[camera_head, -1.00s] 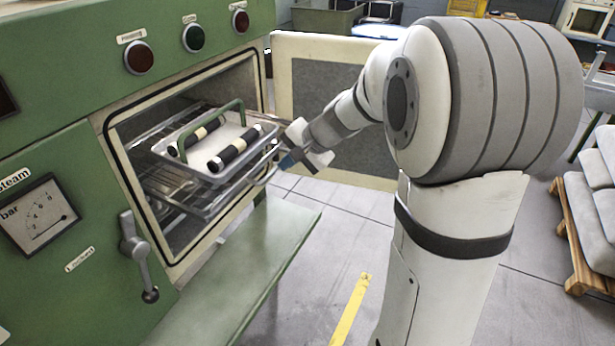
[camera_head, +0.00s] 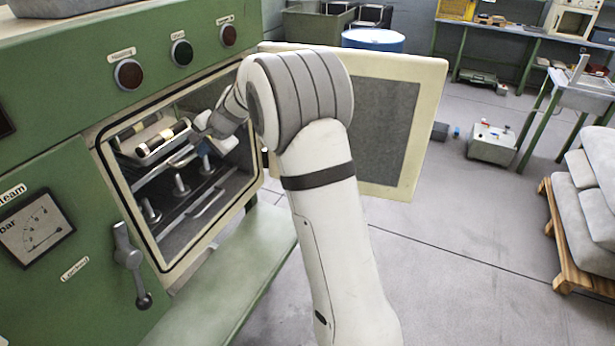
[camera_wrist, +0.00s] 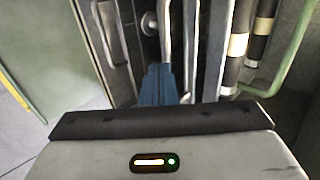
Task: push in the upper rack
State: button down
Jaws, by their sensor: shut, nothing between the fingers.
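The upper rack (camera_head: 186,159) is a metal wire rack inside the open chamber of the green machine, and its front bar (camera_wrist: 165,32) shows in the wrist view. A grey tray (camera_head: 126,146) rests on it with black-and-cream cylinders (camera_head: 162,138). My gripper (camera_wrist: 158,84) is shut and empty. Its blue fingertips are at the front bar, apparently against it. In the head view my wrist partly hides the rack's right end.
Below are several metal pegs (camera_head: 181,186) in the chamber. The chamber door (camera_head: 415,130) stands open at the right, behind my arm. A green flap (camera_head: 235,265) sticks out below the opening. A lever (camera_head: 128,262) is on the machine's front at left.

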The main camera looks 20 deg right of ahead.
jog(key=shift+w+a+r, duration=0.1)
jog(key=shift+w+a, duration=0.05)
jog(key=shift+a, duration=0.05)
dwell(0.4)
jog(key=s+d+f+b+v, duration=0.1)
jog(key=v, duration=0.6)
jog(key=s+f+b+v, duration=0.1)
jog(key=b+v, duration=0.1)
jog(key=v, duration=0.4)
jog(key=s+d+f+n+g+h, duration=0.1)
jog(key=s+f+n, duration=0.2)
jog(key=s, duration=0.8)
jog(key=s+d+f+n+g+h, duration=0.1)
jog(key=s+d+f+n+h, duration=0.1)
jog(key=s, duration=1)
jog(key=s+d+f+n+g+h, duration=0.1)
jog(key=s+n, duration=0.4)
jog(key=s, duration=0.7)
notch_tip(320, 180, down, 3)
jog(key=shift+d+r+h, duration=0.2)
jog(key=shift+d+h, duration=0.2)
jog(key=shift+h, duration=0.2)
